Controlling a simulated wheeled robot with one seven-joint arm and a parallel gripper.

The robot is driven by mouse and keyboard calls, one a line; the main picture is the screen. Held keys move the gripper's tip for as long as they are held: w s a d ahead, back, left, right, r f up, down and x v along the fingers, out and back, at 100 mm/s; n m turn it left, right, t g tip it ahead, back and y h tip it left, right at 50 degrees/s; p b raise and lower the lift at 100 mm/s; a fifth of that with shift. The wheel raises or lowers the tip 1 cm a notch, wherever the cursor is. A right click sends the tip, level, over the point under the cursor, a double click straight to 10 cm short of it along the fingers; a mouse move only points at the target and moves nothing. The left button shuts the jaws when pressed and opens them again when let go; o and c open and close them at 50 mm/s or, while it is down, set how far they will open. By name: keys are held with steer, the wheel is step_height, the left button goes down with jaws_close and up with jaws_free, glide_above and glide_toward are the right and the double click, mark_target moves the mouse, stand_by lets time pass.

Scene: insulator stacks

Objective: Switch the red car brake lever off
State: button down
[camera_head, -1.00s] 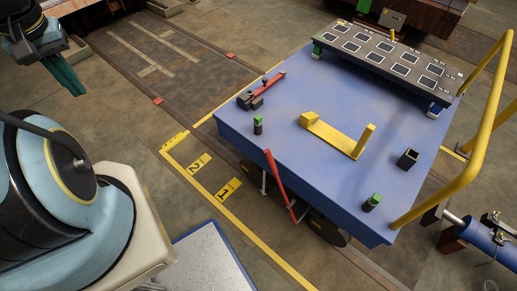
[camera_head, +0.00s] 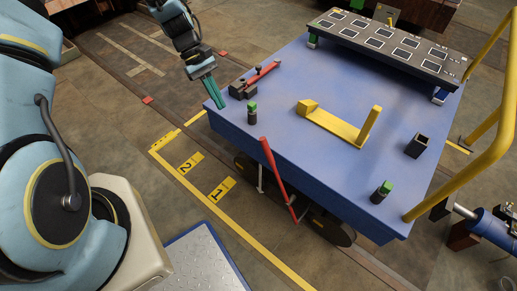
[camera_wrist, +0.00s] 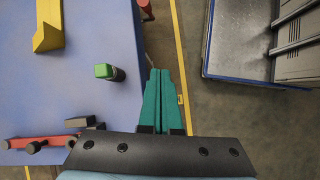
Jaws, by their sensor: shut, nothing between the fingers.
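A red lever (camera_head: 278,178) slants down along the near side of a blue cart (camera_head: 290,95), its upper end standing just above the deck edge. In the wrist view a red end (camera_wrist: 146,8) shows at the top, probably this lever. My gripper (camera_head: 219,107) has teal fingers, shut and empty, pointing down by the cart's left corner. It is left of the lever and apart from it. In the wrist view the fingers (camera_wrist: 162,72) lie just beyond the deck's edge. A second red-handled bar (camera_head: 262,72) sits on the deck near the gripper.
The deck carries a yellow bracket (camera_head: 340,128), green-capped posts (camera_head: 252,112), a black square socket (camera_head: 419,145) and a raised panel (camera_head: 390,45). A yellow rail (camera_head: 497,120) bounds the right side. Floor left of the cart, with yellow markings (camera_head: 190,162), is clear.

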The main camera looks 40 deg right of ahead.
steer(key=s+d+f+g, duration=0.1)
steer(key=s+d+f, duration=0.2)
steer(key=d+f, duration=0.1)
steer(key=shift+f+b, duration=0.3)
steer(key=shift+s, duration=0.1)
steer(key=p+x, duration=0.1)
steer(key=x, duration=0.9)
steer(key=shift+s, duration=0.2)
steer(key=shift+s+d+r+p, duration=0.15)
steer(key=shift+s+r, duration=0.15)
steer(key=shift+s, duration=0.25)
steer(key=shift+s+a+r+p, duration=0.15)
steer(key=shift+s+r, duration=0.15)
steer(key=shift+s, duration=0.2)
steer(key=shift+s+d+r+p, duration=0.15)
steer(key=shift+s+r, duration=0.15)
steer(key=shift+s, duration=0.25)
